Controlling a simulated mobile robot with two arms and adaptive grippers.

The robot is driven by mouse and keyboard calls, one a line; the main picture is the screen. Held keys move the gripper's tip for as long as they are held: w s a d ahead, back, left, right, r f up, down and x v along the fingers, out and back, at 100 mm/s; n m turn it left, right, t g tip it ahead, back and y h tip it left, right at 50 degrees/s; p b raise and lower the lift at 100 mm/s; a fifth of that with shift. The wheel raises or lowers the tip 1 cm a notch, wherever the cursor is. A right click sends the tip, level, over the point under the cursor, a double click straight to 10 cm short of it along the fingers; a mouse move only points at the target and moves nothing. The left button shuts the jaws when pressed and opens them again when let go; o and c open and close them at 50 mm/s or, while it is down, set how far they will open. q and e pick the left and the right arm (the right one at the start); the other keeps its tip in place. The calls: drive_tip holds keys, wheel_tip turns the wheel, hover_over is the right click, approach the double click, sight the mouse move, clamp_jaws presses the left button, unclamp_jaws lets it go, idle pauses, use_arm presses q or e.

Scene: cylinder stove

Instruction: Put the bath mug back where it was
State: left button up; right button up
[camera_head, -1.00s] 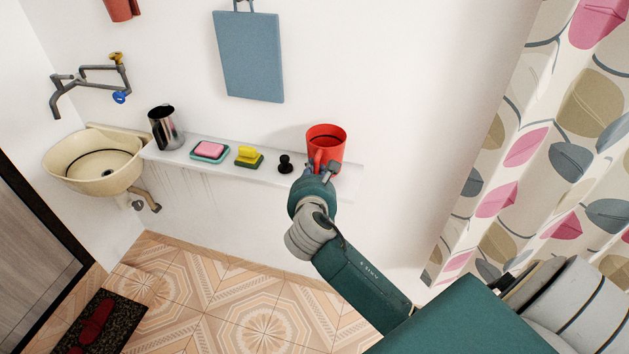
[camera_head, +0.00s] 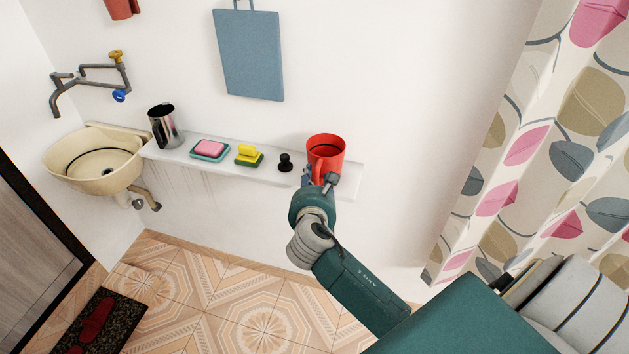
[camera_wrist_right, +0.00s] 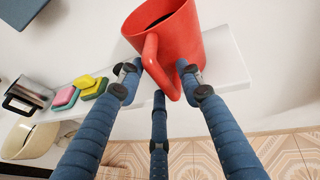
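The red bath mug (camera_head: 329,154) is upright at the right end of the white wall shelf (camera_head: 348,186). It is large in the right wrist view (camera_wrist_right: 188,45), with its handle toward my right gripper. My right gripper (camera_head: 320,178) is at the front of the mug, and its blue fingers (camera_wrist_right: 160,70) are on both sides of the handle, with a third finger below. It appears shut on the mug at the handle; the exact finger contact is hard to see. Whether the mug's base touches the shelf is hidden by the gripper. My left gripper is not in view.
Left along the shelf are a small black object (camera_head: 285,163), a yellow-green sponge (camera_head: 248,155), a pink soap on a teal dish (camera_head: 209,149) and a metal cup (camera_head: 163,126). A sink (camera_head: 90,165) is further left. A patterned curtain (camera_head: 550,150) hangs at right.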

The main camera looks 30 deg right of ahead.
drive_tip(key=shift+r, duration=0.15)
drive_tip(key=b+v, duration=0.1)
drive_tip(key=v, duration=1.1)
drive_tip(key=s+a+f+m+g+y, duration=0.2)
drive_tip(key=f+m, duration=0.1)
drive_tip(key=f, duration=0.9)
drive_tip(key=s+a+f+m+g+y, duration=0.1)
drive_tip(key=s+a+f+m+y, duration=0.15)
drive_tip(key=f, duration=1.05)
drive_tip(key=s+a+f+m+g+y, duration=0.1)
drive_tip(key=s+f+m+g, duration=0.15)
drive_tip(key=f, duration=0.95)
drive_tip(key=s+f+m+g+y, duration=0.1)
drive_tip(key=s+f+m, duration=0.5)
drive_tip(key=s, duration=0.5)
drive_tip(key=s+f+m+g, duration=0.2)
drive_tip(key=s+f+m, duration=0.4)
drive_tip(key=s+f, duration=0.3)
drive_tip(key=s+f+m+g+y, duration=0.1)
drive_tip(key=s+f+m, duration=0.5)
drive_tip(key=s, duration=0.8)
drive_tip(key=shift+s+f+m+g+y, duration=0.15)
drive_tip(key=shift+f+m+g+y, duration=0.25)
drive_tip(key=shift+f+g, duration=0.4)
